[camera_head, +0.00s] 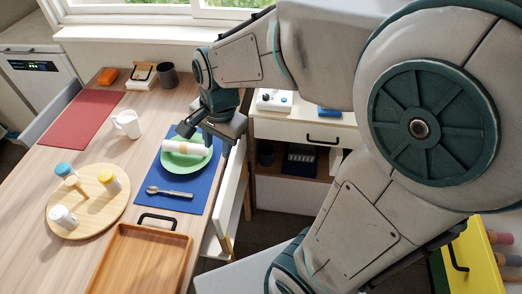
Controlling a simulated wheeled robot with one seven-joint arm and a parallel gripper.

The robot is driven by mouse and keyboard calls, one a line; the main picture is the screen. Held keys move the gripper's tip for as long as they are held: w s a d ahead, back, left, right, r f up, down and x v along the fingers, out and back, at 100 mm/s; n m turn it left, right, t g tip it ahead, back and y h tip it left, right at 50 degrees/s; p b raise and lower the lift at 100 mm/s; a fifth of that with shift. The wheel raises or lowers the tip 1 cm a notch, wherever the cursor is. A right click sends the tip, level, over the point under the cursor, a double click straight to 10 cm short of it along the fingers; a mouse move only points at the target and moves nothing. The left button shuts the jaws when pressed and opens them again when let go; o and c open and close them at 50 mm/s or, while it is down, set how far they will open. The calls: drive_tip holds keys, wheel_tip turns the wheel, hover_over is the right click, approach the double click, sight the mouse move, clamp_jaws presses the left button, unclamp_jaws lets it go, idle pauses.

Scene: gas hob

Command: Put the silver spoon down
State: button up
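The silver spoon (168,192) lies on the blue placemat (192,198), just in front of the green plate (174,166). Its bowl end points left and its handle points right. A white rolled napkin with a tan band (180,148) lies on the plate. My gripper (195,135) is over the far part of the plate, close to the napkin and apart from the spoon. Its dark fingers look spread, with no spoon between them. Whether a finger touches the napkin is hard to tell.
A round board (90,224) with shakers and a small white pot stands at left. A wooden tray (135,262) with a black handle is in front. A white mug (127,124), red mat (85,118) and dark cup (168,75) are farther back. An open drawer (229,196) adjoins the table's right edge.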

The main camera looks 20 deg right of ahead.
drive_tip(key=s+d+r+n+t+h, duration=0.1)
drive_tip(key=s+d+r+n, duration=0.1)
drive_tip(key=s+d+n, duration=0.5)
drive_tip(key=n, duration=0.2)
drive_tip(key=shift+s+d+n+t, duration=0.2)
drive_tip(key=shift+s+n+t, duration=0.1)
drive_tip(key=shift+s+n, duration=0.1)
